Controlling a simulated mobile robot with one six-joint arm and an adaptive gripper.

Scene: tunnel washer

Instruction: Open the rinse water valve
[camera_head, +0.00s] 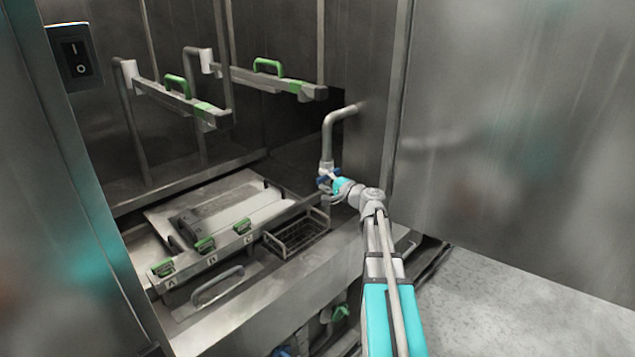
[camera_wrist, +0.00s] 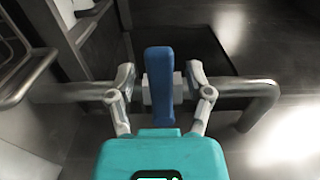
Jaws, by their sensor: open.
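The rinse water valve has a blue handle (camera_head: 323,180) on a bent metal pipe (camera_head: 328,135) that comes out of the machine's inner wall. In the wrist view the blue handle (camera_wrist: 159,87) stands lengthwise between my fingers, across the line of the pipe (camera_wrist: 258,95). My gripper (camera_wrist: 159,85) is open, with one finger on each side of the handle. I see small gaps between fingers and handle. In the head view my gripper (camera_head: 327,185) is at the valve and partly hides it.
Green-handled spray arms (camera_head: 180,100) hang at the upper left.

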